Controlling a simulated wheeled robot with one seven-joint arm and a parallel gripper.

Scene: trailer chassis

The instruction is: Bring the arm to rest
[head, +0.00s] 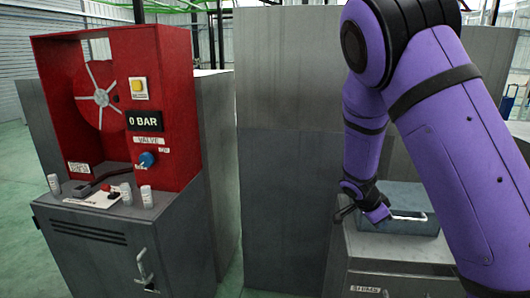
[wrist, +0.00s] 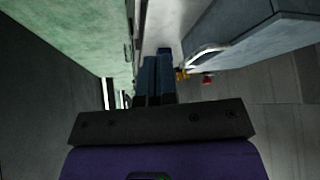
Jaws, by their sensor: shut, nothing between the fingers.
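My purple arm (head: 440,130) reaches down from the upper right in the head view, bent at the elbow. Its wrist end and my gripper (wrist: 160,62) are beside a blue-grey box with a light handle (head: 415,195). In the wrist view the two dark blue fingers are together with nothing held. The box (wrist: 255,45) is to their right there, with its handle close to the fingertips. I cannot tell whether the fingers touch it. In the head view the fingers are hard to make out beside the wrist.
The box stands on a grey cabinet (head: 385,250). A tall grey panel (head: 285,150) stands left of the arm. A red valve station (head: 55,60) reading 0 BAR sits on a dark cabinet (head: 95,262) at left. Small yellow and red items (wrist: 207,80) show near the fingers.

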